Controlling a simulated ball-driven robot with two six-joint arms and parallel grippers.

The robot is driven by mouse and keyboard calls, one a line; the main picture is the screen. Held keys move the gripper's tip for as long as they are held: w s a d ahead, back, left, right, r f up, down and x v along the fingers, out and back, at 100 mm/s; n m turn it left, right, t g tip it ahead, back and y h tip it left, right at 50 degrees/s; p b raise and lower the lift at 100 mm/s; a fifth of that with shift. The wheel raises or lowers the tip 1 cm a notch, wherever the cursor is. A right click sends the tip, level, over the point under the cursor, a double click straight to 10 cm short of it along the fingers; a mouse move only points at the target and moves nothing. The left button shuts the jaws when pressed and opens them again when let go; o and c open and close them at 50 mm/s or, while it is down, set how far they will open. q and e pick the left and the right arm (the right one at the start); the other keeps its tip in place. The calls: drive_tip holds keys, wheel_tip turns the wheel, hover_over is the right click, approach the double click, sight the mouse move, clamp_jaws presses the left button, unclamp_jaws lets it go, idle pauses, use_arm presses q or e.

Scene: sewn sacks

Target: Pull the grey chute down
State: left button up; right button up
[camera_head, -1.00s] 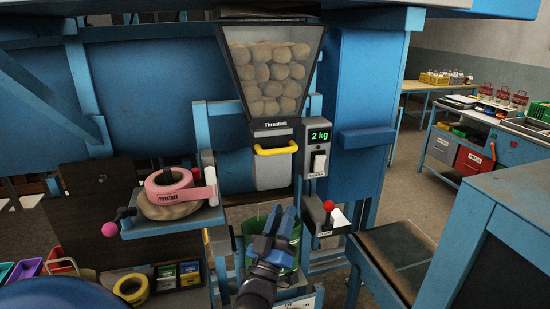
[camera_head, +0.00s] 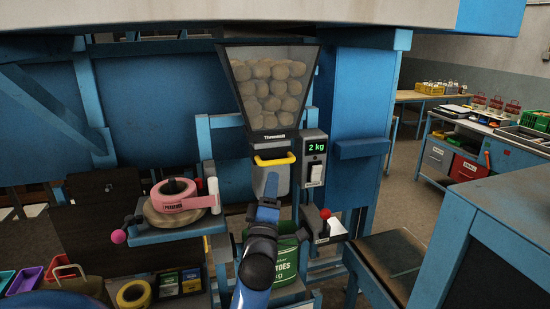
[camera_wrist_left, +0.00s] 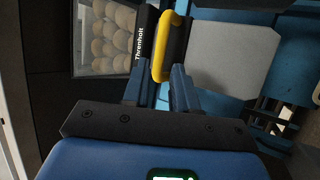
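The grey chute (camera_head: 283,180) hangs under the potato hopper, with a yellow handle (camera_head: 275,159) across its front. In the left wrist view the chute is a pale grey block (camera_wrist_left: 232,58) and the yellow handle (camera_wrist_left: 171,46) shows beside it. My left gripper (camera_head: 269,188) is just below the handle in the head view, hiding part of the chute. In the wrist view its two fingers (camera_wrist_left: 157,78) are apart, with the handle's near end between or just beyond the tips; contact cannot be told. My right gripper is not in view.
The hopper (camera_head: 270,85) holds many potatoes. A green potato sack (camera_head: 288,258) is below the chute, partly behind my arm. A scale display (camera_head: 315,147) reads 2 kg. A red-knobbed lever (camera_head: 325,213) is at right; a pink tape roll (camera_head: 174,194) is at left.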

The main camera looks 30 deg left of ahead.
sight(275, 162)
use_arm(q)
drive_tip(key=p+x, duration=0.3)
drive_tip(key=x, duration=0.4)
drive_tip(key=shift+w, duration=0.15)
drive_tip(key=shift+a, duration=0.1)
clamp_jaws()
